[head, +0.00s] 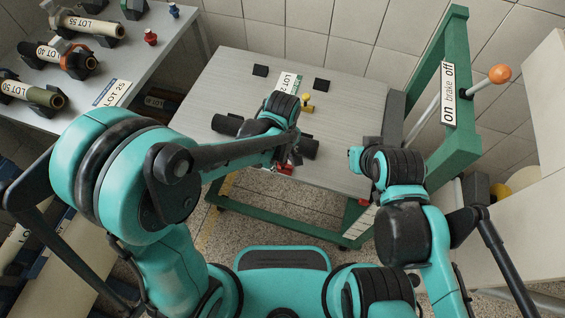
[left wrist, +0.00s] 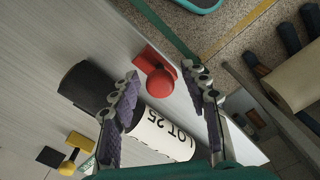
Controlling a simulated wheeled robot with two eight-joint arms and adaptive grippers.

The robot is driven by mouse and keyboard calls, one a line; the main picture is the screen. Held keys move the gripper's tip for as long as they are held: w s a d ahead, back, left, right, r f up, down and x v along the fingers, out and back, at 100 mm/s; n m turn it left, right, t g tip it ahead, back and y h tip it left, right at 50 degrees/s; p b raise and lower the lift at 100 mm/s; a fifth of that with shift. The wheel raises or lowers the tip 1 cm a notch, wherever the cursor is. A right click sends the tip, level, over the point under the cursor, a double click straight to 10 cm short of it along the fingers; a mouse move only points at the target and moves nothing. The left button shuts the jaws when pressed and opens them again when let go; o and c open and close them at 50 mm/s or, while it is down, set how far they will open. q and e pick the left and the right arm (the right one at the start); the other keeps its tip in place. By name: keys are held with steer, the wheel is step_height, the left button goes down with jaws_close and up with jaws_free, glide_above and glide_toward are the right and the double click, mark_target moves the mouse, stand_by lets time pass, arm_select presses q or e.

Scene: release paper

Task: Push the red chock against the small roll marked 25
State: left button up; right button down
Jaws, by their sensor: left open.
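The red chock (left wrist: 160,82), a red knob on a flat red base, lies on the table near its front edge. It also shows partly in the head view (head: 286,169). The small roll (left wrist: 165,136) is dark at one end and has a white LOT 25 label. In the head view its dark end (head: 308,147) shows, and my left arm hides much of it. My left gripper (left wrist: 162,108) is open above the table, its fingers spread on either side of the chock and the labelled part. I cannot tell whether chock and roll touch. My right gripper (head: 357,157) is near the table's right side; its fingers are unclear.
A yellow chock (head: 306,101) stands behind the roll, near dark pads (head: 322,85) and a card (head: 289,82). A green frame with a brake lever (head: 499,74) stands at the right. A side table (head: 150,70) with larger rolls is at the left. The table's back is mostly clear.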

arm_select(q)
steer(key=shift+f, duration=0.3)
jaws_close()
steer(key=shift+w+d, duration=0.2)
steer(key=shift+w, duration=0.45)
steer(key=shift+w+d, duration=0.2)
steer(key=shift+w, duration=0.45)
jaws_free()
steer(key=shift+r, duration=0.15)
step_height(320, 180, up, 12)
